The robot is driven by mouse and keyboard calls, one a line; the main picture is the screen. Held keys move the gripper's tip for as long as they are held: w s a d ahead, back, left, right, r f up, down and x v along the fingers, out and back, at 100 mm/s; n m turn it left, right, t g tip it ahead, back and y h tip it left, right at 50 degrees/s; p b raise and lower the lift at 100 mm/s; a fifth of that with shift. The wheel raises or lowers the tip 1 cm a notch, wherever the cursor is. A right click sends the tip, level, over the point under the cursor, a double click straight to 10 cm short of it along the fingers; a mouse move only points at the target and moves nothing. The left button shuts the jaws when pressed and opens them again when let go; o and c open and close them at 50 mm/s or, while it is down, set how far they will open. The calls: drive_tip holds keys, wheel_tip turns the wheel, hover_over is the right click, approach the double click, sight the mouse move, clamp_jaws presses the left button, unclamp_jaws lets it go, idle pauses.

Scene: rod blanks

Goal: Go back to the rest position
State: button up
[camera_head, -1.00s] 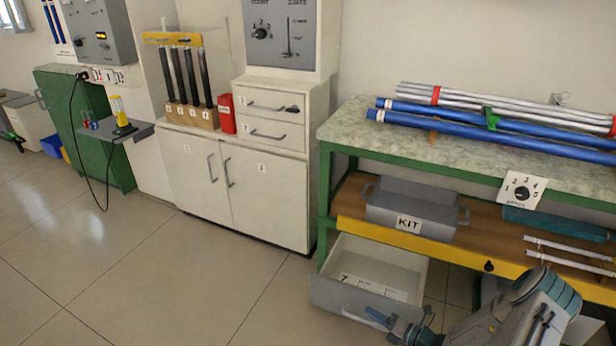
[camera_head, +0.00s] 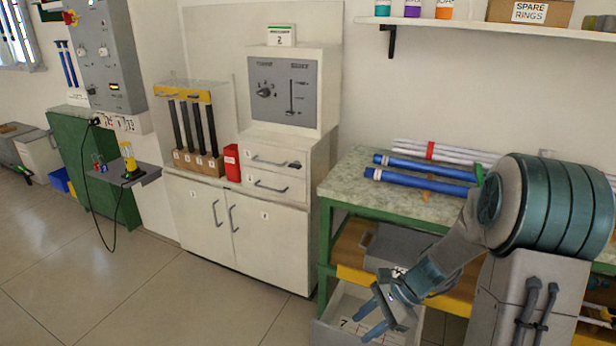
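My gripper (camera_head: 368,319) is in the lower right of the head view, at the end of my raised and bent arm. Its two blue fingers are apart, with nothing visible between them. It appears in front of the open drawer (camera_head: 328,332) under the workbench (camera_head: 345,188). My arm hides much of the bench's right side and part of the grey kit box (camera_head: 390,248).
Blue rods (camera_head: 425,168) and white rods (camera_head: 410,150) lie on the bench top. A white cabinet (camera_head: 270,235) stands left of the bench. A wall shelf (camera_head: 480,24) is above. The floor (camera_head: 190,290) at the left is clear.

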drive_tip(key=s+d+r+n+t+h+p, duration=0.1)
drive_tip(key=s+r+n+h+p, duration=0.3)
drive_tip(key=r, duration=0.8)
drive_tip(key=s+d+r+n+t+h+p, duration=0.1)
drive_tip(key=s+r+n+t+h+p, duration=0.2)
drive_tip(key=s+r+n+p, duration=0.3)
drive_tip(key=s+r+n+h, duration=0.1)
drive_tip(key=s+r+n, duration=0.2)
drive_tip(key=r, duration=0.4)
drive_tip(key=shift+s+r+n, duration=0.15)
drive_tip(key=shift+r+n, duration=0.1)
drive_tip(key=shift+n, duration=0.55)
